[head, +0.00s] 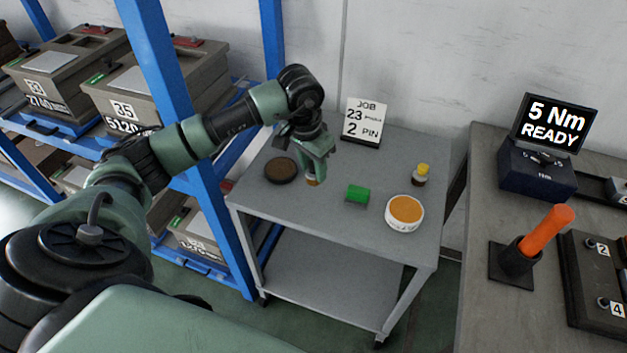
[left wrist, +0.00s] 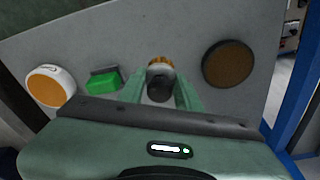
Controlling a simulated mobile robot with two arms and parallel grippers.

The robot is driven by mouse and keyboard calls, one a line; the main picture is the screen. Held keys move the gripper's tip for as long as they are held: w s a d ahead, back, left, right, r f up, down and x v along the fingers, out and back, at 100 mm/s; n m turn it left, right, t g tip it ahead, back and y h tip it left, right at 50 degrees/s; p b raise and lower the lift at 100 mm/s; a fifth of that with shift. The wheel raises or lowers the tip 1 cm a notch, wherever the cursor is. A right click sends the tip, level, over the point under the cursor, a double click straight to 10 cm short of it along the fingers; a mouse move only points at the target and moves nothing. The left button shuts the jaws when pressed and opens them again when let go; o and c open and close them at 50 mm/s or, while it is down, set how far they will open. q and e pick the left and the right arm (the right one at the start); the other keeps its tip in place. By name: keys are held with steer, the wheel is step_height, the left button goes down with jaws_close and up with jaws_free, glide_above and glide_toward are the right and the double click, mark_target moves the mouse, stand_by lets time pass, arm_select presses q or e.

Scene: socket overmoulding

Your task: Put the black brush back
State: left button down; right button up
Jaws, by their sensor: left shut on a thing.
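My left gripper (head: 316,168) points down over the grey cart top and is shut on the black brush. In the left wrist view the brush (left wrist: 160,87) shows a dark round end between the fingers (left wrist: 161,95), with a pale band and orange-tan edge beyond it. In the head view the fingers mostly hide it; only a small orange and pale part (head: 312,182) shows below them. I cannot tell whether it touches the cart top. My right gripper is not in view.
On the cart (head: 270,200) are a dark-rimmed brown disc (head: 281,170), a green block (head: 357,194), a white tub with orange contents (head: 405,211), a yellow-capped bottle (head: 420,174) and a job sign (head: 364,121). Blue shelving (head: 178,110) stands left, a bench (head: 483,215) right.

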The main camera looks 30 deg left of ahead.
mark_target(313, 181)
arm_select(q)
step_height(313, 181, down, 5)
steer(key=shift+f, duration=0.15)
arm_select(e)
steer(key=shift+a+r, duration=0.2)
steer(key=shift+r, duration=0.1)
arm_select(q)
steer(key=shift+f, duration=0.2)
steer(key=c, duration=1)
jaws_free()
steer(key=shift+r, duration=0.1)
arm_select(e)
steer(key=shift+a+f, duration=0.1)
arm_select(q)
steer(key=shift+r, duration=0.25)
steer(key=r, duration=0.4)
steer(key=s+r, duration=0.1)
steer(key=r, duration=0.2)
steer(key=s+r+b, duration=0.1)
steer(key=r, duration=0.3)
steer(key=shift+a+r, duration=0.15)
steer(key=shift+r, duration=0.15)
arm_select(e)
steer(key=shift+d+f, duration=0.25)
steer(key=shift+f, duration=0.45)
